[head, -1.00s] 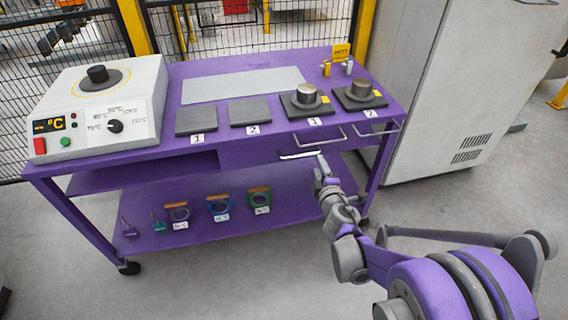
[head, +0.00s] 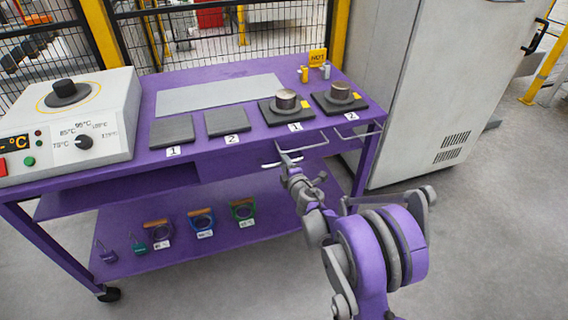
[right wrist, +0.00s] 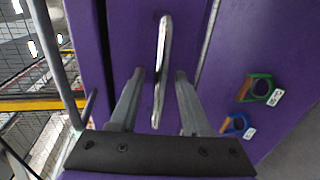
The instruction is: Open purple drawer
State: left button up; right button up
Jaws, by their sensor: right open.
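The purple drawer (head: 235,166) sits under the top of a purple cart, and its front looks flush with the cart. Its pale bar handle (head: 268,165) is partly hidden by my right gripper (head: 286,164) in the head view. In the right wrist view, the handle (right wrist: 162,72) runs lengthwise between the two spread fingers of my right gripper (right wrist: 160,74). There is a gap on each side of the bar. The gripper is open, and contact with the handle is not visible. My left gripper is not in view.
Two wire handles (head: 302,148) and (head: 359,134) stick out from the cart's front edge, close above my right gripper. A heater (head: 65,120), plates and weights stand on the cart top (head: 215,92). Padlocks lie on the lower shelf (head: 180,256). A grey cabinet (head: 440,90) stands right.

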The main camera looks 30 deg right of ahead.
jog(key=shift+w, duration=0.1)
grip_shut()
dwell(1.4)
